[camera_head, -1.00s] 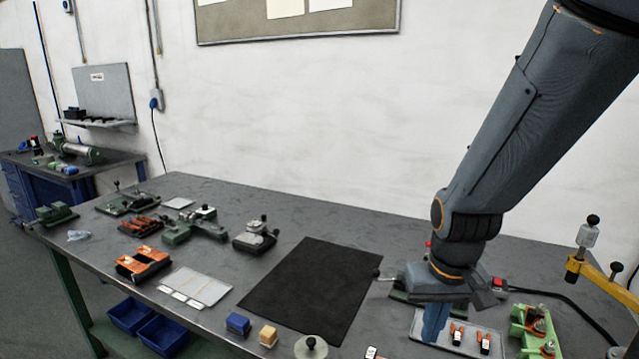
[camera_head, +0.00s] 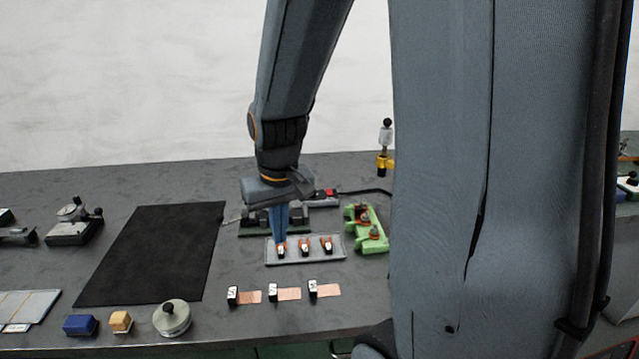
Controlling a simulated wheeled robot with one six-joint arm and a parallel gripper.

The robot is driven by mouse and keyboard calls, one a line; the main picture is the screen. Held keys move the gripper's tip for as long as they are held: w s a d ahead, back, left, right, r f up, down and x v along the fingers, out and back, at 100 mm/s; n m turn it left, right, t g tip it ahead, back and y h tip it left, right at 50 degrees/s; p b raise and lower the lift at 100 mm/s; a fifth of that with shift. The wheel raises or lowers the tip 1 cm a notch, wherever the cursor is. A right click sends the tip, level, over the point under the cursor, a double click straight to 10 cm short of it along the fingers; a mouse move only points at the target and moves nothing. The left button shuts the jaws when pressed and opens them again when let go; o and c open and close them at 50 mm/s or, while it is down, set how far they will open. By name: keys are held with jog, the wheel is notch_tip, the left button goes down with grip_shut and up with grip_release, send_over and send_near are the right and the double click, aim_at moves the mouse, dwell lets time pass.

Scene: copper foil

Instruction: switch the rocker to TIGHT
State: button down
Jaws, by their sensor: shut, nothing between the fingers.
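My gripper (camera_head: 279,236) points straight down with its blue fingers shut and empty. Its tips are at the left end of a grey plate (camera_head: 292,259), right by the leftmost of three small black-and-white pieces with orange (camera_head: 281,251); I cannot tell whether they touch. A dark green device (camera_head: 245,231) stands behind the fingers, partly hidden by my gripper. A small red part (camera_head: 325,195) shows at its back right. No rocker or TIGHT label can be made out for certain at this size.
A green fixture (camera_head: 367,230) stands to the right of the plate. Three black-and-white pieces with copper strips (camera_head: 290,294) lie in front. A black mat (camera_head: 150,255) lies left, with a round lidded pot (camera_head: 172,318) before it. My own arm hides the right side.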

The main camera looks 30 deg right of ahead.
jog(key=w+d+r+m+b, duration=0.1)
jog(key=w+d+r+m, duration=0.1)
jog(key=w+d, duration=1)
notch_tip(320, 180, up, 3)
jog(key=m+t+h+b, duration=0.1)
jog(key=m, duration=0.1)
send_over(329, 194)
jog(key=s+a, duration=0.1)
jog(key=s, duration=0.2)
jog(key=shift+a, duration=0.15)
jog(key=p+x, duration=0.1)
jog(key=x, duration=0.3)
jog(key=p+x, duration=0.1)
jog(key=x, duration=0.3)
jog(key=p+x, duration=0.2)
jog(key=x, duration=0.2)
jog(key=shift+s+f, duration=0.25)
jog(key=shift+f, duration=0.7)
jog(key=shift+f, duration=0.1)
jog(key=shift+a+f, duration=0.1)
jog(key=shift+f, duration=0.2)
jog(key=shift+r, duration=0.1)
